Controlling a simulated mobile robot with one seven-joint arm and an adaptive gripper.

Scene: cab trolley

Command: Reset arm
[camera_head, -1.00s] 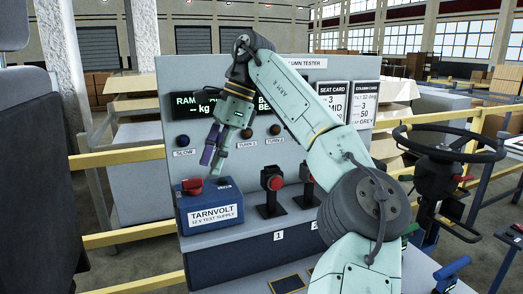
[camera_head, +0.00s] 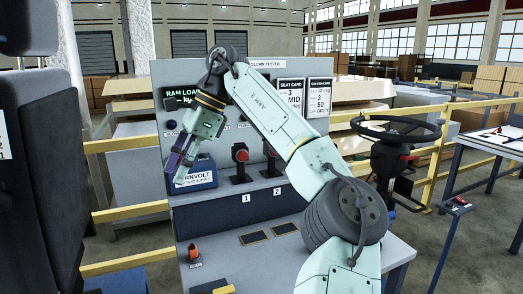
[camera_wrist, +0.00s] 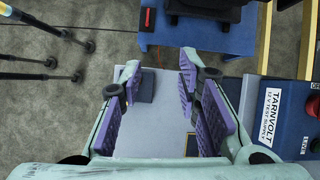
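My gripper (camera_head: 180,165) hangs at the end of my bent arm, in front of the left part of the tester panel (camera_head: 240,76). It points downward and partly covers the blue Tarnvolt supply box (camera_head: 203,178). In the wrist view my gripper (camera_wrist: 160,75) has its purple-padded fingers clearly apart, with nothing held between them. Grey bench surface shows beyond the gap. The Tarnvolt box also shows at the right of the wrist view (camera_wrist: 267,112), beside the fingers and apart from them in the picture.
A steering wheel (camera_head: 395,128) stands right of my arm. Yellow rails (camera_head: 125,211) run beside the bench. A dark seat-like shape (camera_head: 45,180) fills the left edge.

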